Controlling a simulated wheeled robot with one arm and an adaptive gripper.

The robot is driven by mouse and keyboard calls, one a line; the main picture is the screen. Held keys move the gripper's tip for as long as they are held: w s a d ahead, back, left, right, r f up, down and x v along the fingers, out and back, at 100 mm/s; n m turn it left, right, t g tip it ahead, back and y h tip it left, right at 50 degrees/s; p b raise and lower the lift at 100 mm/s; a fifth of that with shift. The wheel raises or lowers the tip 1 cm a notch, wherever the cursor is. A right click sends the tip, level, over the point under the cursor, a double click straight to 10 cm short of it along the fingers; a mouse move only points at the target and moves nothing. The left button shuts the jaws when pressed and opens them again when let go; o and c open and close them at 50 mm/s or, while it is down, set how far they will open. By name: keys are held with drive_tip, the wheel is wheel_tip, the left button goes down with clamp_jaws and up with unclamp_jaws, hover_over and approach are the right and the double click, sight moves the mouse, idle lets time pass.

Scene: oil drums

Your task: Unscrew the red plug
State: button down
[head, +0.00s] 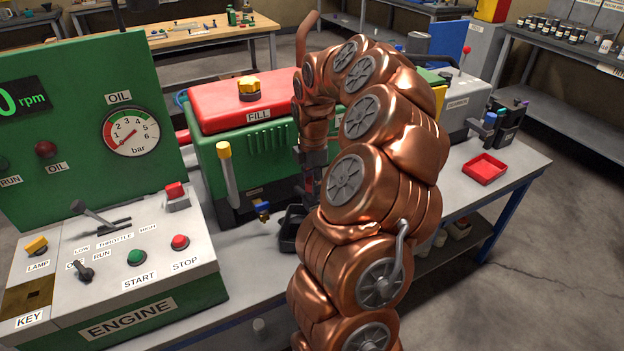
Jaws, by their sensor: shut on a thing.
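My gripper (311,182) points down at the near right end of the green engine (242,155) with the red top cover. It is partly hidden behind my copper-coloured arm. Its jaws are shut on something. A small bit of red shows at the fingers, which looks like the red plug (309,187), mostly hidden by the fingers and arm. I cannot tell whether the plug is still seated. A black tray (288,240) sits on the bench below, partly behind my arm.
A yellow FILL cap (249,88) tops the red cover, and a yellow-capped tube (226,165) stands in front. A small brass valve with blue (262,210) is near the tray. The control console (110,260) is at left. An empty-looking red tray (484,168) lies at right.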

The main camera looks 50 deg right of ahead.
drive_tip(key=shift+s+d, duration=0.1)
drive_tip(key=shift+r+n+p, duration=0.25)
drive_tip(key=shift+n+p, duration=0.45)
drive_tip(key=shift+p, duration=0.15)
drive_tip(key=n+p, duration=0.2)
drive_tip(key=n, duration=0.1)
drive_tip(key=shift+f+n+p, duration=0.25)
drive_tip(key=shift+n+p, duration=0.35)
drive_tip(key=shift+n, duration=0.4)
drive_tip(key=shift+r+n+p, duration=0.25)
drive_tip(key=shift+n+p, duration=0.35)
drive_tip(key=shift+p, duration=0.15)
drive_tip(key=n+p, duration=0.2)
drive_tip(key=n, duration=0.1)
drive_tip(key=shift+p, duration=0.35)
drive_tip(key=shift+f+n+p, duration=0.2)
drive_tip(key=shift+n+p, duration=0.2)
drive_tip(key=shift+n, duration=0.7)
